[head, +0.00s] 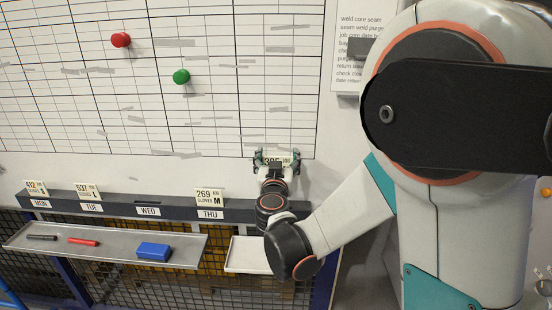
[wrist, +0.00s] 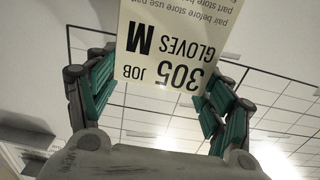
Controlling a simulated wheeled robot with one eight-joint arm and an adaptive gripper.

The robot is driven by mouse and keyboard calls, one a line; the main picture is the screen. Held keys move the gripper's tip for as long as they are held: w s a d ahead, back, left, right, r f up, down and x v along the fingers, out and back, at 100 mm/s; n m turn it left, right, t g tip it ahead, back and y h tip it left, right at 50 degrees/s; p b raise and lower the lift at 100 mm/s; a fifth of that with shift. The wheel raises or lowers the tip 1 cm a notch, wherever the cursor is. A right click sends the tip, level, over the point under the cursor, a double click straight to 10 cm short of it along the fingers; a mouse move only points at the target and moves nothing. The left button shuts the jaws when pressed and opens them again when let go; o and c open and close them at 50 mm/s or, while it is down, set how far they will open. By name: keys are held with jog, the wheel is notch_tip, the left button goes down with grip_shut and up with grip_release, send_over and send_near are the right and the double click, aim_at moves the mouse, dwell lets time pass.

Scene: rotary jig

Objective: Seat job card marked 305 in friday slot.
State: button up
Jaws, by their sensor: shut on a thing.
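The job card marked 305 (wrist: 165,45) is a cream card reading "305 JOB GLOVES M", upside down in the wrist view. My gripper (wrist: 158,85) has its green-padded fingers shut on the card, one at each side edge. In the head view my gripper (head: 276,158) is raised above the right end of the dark slot rail (head: 120,203), in front of the whiteboard. Only the top of card 305 (head: 271,161) shows there. The rail has labels MON, TUE, WED and THU. The friday slot is not visible; my arm covers that end.
Card 412 (head: 37,187) stands at MON, card 537 (head: 88,191) at TUE and card 269 (head: 210,198) at THU; WED holds none. A grey tray (head: 110,247) below holds two markers and a blue block (head: 153,251). A white tray (head: 245,256) is partly behind my arm.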

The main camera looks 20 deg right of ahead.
jog(key=shift+f+b, duration=2.65)
jog(key=shift+f, duration=0.25)
jog(key=shift+f+b, duration=2.2)
jog(key=shift+f, duration=0.05)
jog(key=shift+f, duration=1)
jog(key=o, duration=1.1)
jog(key=v, duration=1.2)
jog(key=shift+w, duration=0.1)
